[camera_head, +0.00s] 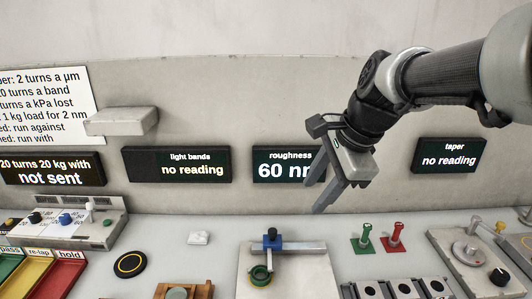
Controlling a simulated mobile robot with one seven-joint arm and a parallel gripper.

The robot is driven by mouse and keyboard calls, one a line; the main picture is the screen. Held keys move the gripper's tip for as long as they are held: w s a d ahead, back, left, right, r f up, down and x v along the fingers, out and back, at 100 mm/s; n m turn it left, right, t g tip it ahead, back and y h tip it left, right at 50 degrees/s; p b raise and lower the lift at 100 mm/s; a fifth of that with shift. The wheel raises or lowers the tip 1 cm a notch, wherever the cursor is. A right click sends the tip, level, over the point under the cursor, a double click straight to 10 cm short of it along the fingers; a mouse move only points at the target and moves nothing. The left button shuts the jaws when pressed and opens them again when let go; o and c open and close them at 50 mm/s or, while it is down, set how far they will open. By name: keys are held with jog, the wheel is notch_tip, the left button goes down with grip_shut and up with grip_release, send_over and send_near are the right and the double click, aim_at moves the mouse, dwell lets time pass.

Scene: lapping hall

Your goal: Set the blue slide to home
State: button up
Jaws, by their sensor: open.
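The blue slide (271,242) is a small blue carriage with a dark knob on top. It sits on a grey rail (300,247) on a pale plate, near the rail's left end. My gripper (318,198) is open and empty. It hangs above and to the right of the slide, in front of the roughness display (285,165), and covers part of its reading. No home mark is readable on the rail.
Green (362,240) and red (394,238) upright pieces stand right of the rail. A panel with knobs (65,228) and coloured trays (35,272) are at left. A black disc (129,264) and small white block (199,238) lie between. A dial box (480,262) is at right.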

aim_at(273, 231)
jog(key=w+a+f+m+b, duration=0.3)
jog(key=w+f+m+b, duration=0.2)
jog(key=w+f+m, duration=0.7)
jog(key=shift+n+g, duration=0.4)
jog(key=b+x, duration=0.1)
jog(key=x, duration=0.4)
jog(key=b+x, duration=0.1)
jog(key=x, duration=0.4)
jog(key=b+x, duration=0.2)
jog(key=x, duration=0.3)
jog(key=shift+w+a+f, duration=0.2)
jog(key=shift+w+a, duration=0.15)
jog(key=shift+w, duration=0.15)
grip_shut()
